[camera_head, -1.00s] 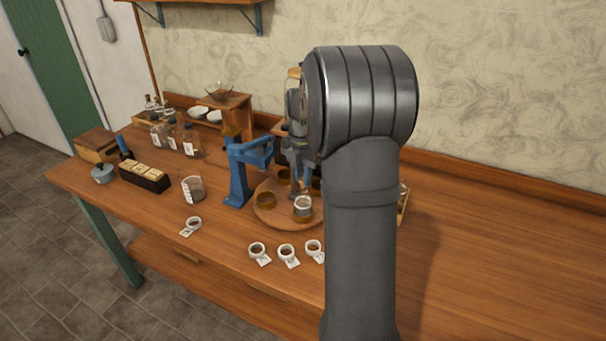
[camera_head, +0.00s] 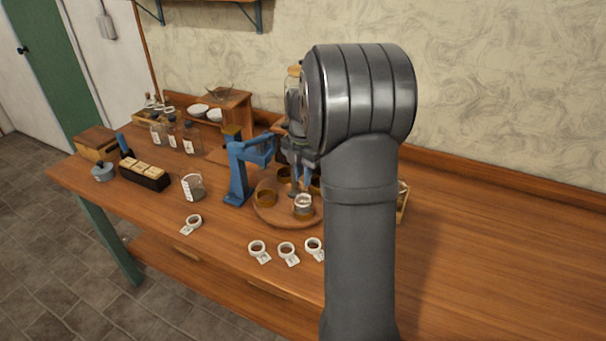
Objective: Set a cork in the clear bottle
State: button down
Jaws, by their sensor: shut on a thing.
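My gripper (camera_head: 300,186) points down over the round wooden tray (camera_head: 268,218), partly hidden by my own arm. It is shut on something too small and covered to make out. A small clear glass vessel with a pale rim (camera_head: 303,207) stands on the tray just below it; I cannot tell if they touch. Clear labelled bottles (camera_head: 190,140) stand at the back left. No loose cork can be told for sure.
A blue press-like stand (camera_head: 238,175) is close left of the tray. A glass beaker (camera_head: 192,187) and a dark block with pale tops (camera_head: 145,175) are farther left. White tagged rings (camera_head: 287,250) lie in front.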

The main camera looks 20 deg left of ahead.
jog(key=shift+f, duration=0.6)
dwell(0.7)
jog(key=c, duration=0.9)
grip_release()
jog(key=shift+o, duration=0.2)
jog(key=shift+r, duration=0.1)
jog(key=shift+r, duration=3.4)
jog(key=shift+f, duration=3.35)
